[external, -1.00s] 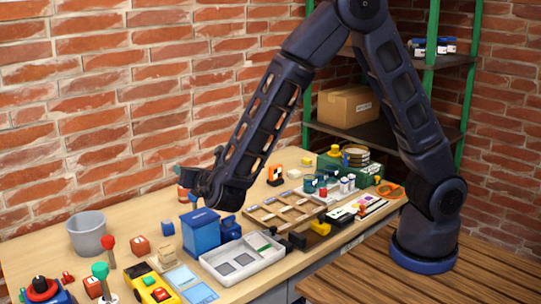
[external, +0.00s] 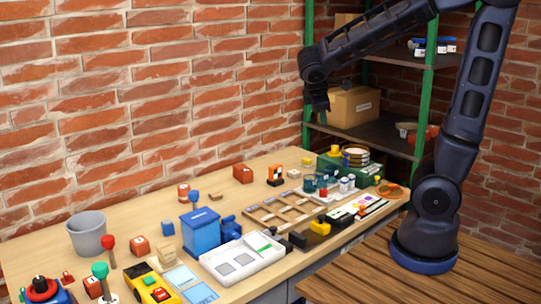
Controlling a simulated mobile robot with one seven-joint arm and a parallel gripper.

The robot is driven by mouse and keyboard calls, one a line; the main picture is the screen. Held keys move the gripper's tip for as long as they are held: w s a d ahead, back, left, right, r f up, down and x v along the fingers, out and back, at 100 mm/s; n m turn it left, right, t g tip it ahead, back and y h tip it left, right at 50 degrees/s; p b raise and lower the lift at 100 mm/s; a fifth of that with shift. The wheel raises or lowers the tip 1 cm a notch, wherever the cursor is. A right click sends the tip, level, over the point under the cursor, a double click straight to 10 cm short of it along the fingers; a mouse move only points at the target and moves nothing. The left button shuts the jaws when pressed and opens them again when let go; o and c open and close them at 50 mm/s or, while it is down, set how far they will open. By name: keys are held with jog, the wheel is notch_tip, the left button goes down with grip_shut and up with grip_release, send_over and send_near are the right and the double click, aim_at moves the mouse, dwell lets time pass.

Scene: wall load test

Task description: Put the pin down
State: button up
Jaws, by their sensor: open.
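Several round-headed pegs that may be the pin stand on the workbench. A red-headed one (external: 108,243) and a green-headed one (external: 100,270) stand at the front left, apart from my gripper. A small blue head (external: 194,196) shows just above the blue box (external: 201,233); whether it stands in or behind the box I cannot tell. My gripper (external: 320,104) is open, high above the back right of the bench near the shelf, with nothing visible in it. Its fingers are small and dark here.
A grey bucket (external: 87,234) stands at the left by the brick wall. A white tray (external: 242,259), a wooden divided tray (external: 283,212) and small blocks crowd the bench. A green-posted shelf with a cardboard box (external: 348,106) is at the back right.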

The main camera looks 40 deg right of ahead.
jog(key=s+d+r+m+y, duration=0.1)
jog(key=s+m+y, duration=0.2)
jog(key=s+m, duration=0.2)
jog(key=s+d+r+m+y, duration=0.2)
jog(key=s+m, duration=0.3)
jog(key=s, duration=0.5)
jog(key=shift+d+r+t+y, duration=0.15)
jog(key=shift+d+t+y, duration=0.15)
jog(key=shift+y, duration=0.6)
